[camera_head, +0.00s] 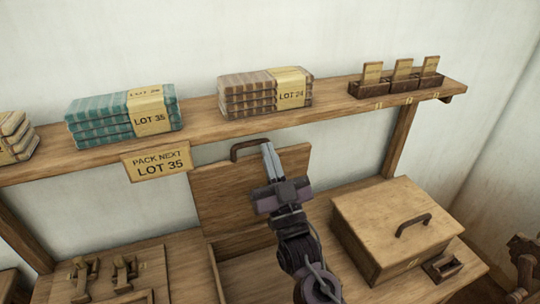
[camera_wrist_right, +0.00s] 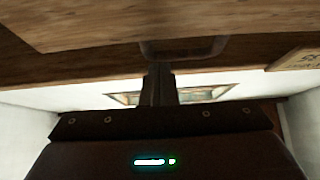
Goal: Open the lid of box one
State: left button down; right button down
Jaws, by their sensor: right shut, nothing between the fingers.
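A wooden box (camera_head: 213,263) stands on the bench in the middle of the head view. Its lid (camera_head: 228,191) stands up, swung back toward the wall, with a dark handle (camera_head: 249,146) at its top edge. No number shows on this box. My right gripper (camera_head: 268,158) is shut and empty, in front of the lid just below the handle; I cannot tell whether it touches. In the right wrist view the shut fingers (camera_wrist_right: 158,80) point toward the handle (camera_wrist_right: 185,48). The arm hides part of the box opening. My left gripper is not in view.
A second box (camera_head: 392,222) with its lid closed stands to the right. A shelf (camera_head: 205,128) above holds folded cloth stacks (camera_head: 125,115) and small card holders (camera_head: 395,88); a "PACK NEXT LOT 35" sign (camera_head: 157,161) hangs from it. Small wooden fittings (camera_head: 105,272) lie front left.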

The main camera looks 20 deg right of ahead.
aim_at(263, 141)
jog(key=w+p, duration=0.1)
jog(key=w+r+g+p, duration=0.1)
jog(key=w+p, duration=0.1)
jog(key=p, duration=0.1)
jog(key=shift+w+a+r+g, duration=0.1)
jog(key=shift+w+r+g, duration=0.15)
jog(key=shift+r+g, duration=0.05)
jog(key=w+p, duration=0.1)
jog(key=w, duration=0.1)
jog(key=w+f+g+p, duration=0.1)
jog(key=shift+w+g, duration=0.3)
jog(key=shift+w, duration=0.1)
jog(key=b+v, duration=0.2)
jog(key=v, duration=0.6)
jog(key=shift+b, duration=0.4)
